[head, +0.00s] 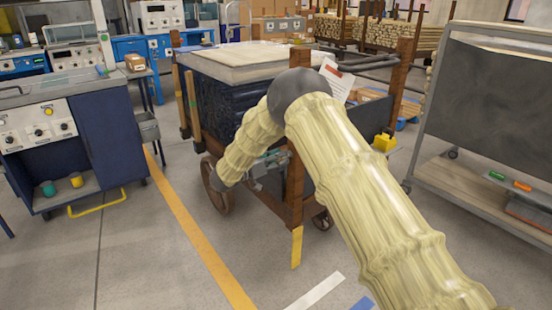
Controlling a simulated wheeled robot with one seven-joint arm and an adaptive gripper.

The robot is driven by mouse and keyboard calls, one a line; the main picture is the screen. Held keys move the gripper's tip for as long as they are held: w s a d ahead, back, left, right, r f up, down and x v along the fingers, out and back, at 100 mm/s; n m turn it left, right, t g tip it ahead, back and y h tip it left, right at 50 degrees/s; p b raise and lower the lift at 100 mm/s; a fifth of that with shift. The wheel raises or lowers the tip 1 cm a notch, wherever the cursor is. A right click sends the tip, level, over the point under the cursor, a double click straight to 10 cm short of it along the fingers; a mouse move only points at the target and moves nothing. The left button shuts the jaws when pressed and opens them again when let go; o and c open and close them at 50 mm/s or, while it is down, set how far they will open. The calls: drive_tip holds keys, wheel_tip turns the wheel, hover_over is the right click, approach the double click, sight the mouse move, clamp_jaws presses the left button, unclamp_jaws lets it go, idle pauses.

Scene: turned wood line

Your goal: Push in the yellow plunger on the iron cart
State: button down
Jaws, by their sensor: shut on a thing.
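The iron cart (295,190) stands in the middle, with rusty corner posts, spoked wheels and a dark body under a pale slab. A small yellow block (385,142) shows at its right side. It may be the plunger, but I cannot tell for sure. My arm, in a pale ribbed sleeve, reaches across the cart's front and hides part of it.
A blue control cabinet (100,135) stands at the left, with a yellow floor line (200,240) between it and the cart. A grey wheeled rack (480,185) stands at the right. Stacked timber (370,32) is behind. The floor at front left is clear.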

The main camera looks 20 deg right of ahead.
drive_tip(key=shift+x, duration=1)
drive_tip(key=shift+r, duration=0.1)
drive_tip(key=c, duration=1.1)
unclamp_jaws()
drive_tip(key=shift+d, duration=0.15)
drive_tip(key=v, duration=1.2)
